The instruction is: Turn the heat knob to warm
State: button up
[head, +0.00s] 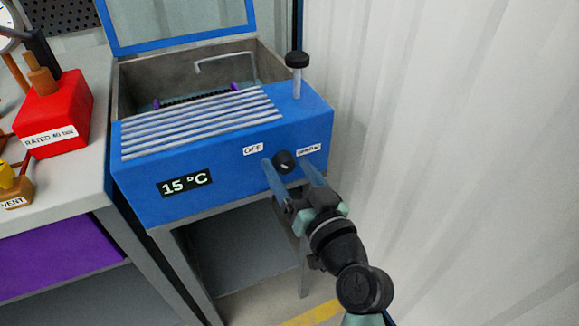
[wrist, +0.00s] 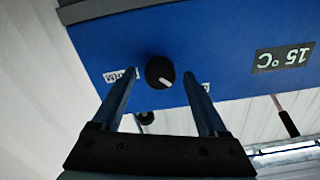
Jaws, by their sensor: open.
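The heat knob (head: 284,160) is a round black knob on the front of a blue heater box (head: 235,170). It sits between an "OFF" label (head: 253,149) on its left and a second label (head: 309,150), too small to read surely, on its right. In the wrist view, which is upside down, the knob (wrist: 160,72) has a white mark pointing lower right, towards the OFF label (wrist: 206,88). My gripper (head: 286,167) is open, its blue fingers on either side of the knob with visible gaps in the wrist view. The display (head: 184,182) reads 15 °C.
A black-topped post (head: 297,70) rises from the box's right rear corner. A raised blue-framed lid (head: 180,25) stands behind the open basin. A bench (head: 70,185) with a red block (head: 53,112) adjoins on the left. A ribbed white wall (head: 440,130) is close on the right.

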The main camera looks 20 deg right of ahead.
jog(key=shift+w, duration=0.15)
jog(key=shift+c, duration=0.3)
grip_shut()
